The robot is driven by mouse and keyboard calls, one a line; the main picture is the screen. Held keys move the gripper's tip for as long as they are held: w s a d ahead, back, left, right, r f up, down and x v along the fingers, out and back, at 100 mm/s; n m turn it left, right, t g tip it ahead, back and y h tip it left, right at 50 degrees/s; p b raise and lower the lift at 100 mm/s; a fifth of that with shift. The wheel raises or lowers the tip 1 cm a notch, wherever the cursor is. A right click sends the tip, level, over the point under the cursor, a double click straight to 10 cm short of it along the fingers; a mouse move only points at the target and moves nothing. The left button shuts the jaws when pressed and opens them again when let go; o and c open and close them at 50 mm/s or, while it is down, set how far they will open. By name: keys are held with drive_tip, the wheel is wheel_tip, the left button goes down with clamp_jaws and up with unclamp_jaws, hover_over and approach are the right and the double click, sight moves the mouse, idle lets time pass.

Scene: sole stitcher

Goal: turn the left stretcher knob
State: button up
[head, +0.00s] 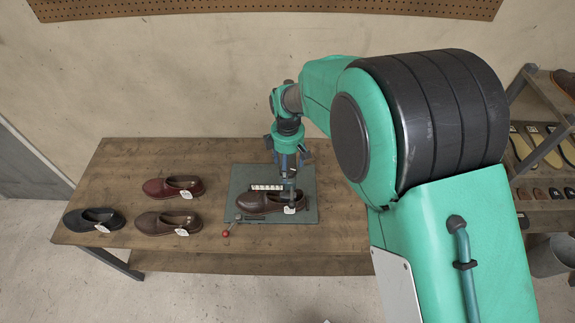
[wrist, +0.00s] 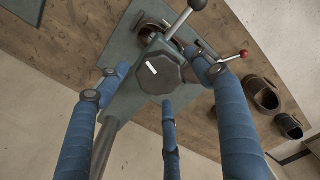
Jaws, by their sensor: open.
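My gripper (head: 290,163) is above the stitcher on its grey-green base plate (head: 308,210). In the wrist view its blue fingers (wrist: 160,82) are open and spread around a dark grey octagonal head with a white mark (wrist: 168,76), apparently holding nothing. I cannot pick out the left stretcher knob with certainty.
On the wooden table (head: 120,187) stand a red-brown shoe (head: 170,188), a brown shoe (head: 160,223) and a black shoe (head: 88,220), left of the plate. A rack (head: 540,150) with soles stands at the right. My arm hides the table's right end.

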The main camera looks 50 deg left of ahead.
drive_tip(key=shift+r, duration=0.1)
wheel_tip(320, 180, up, 12)
idle(0.7)
idle(0.5)
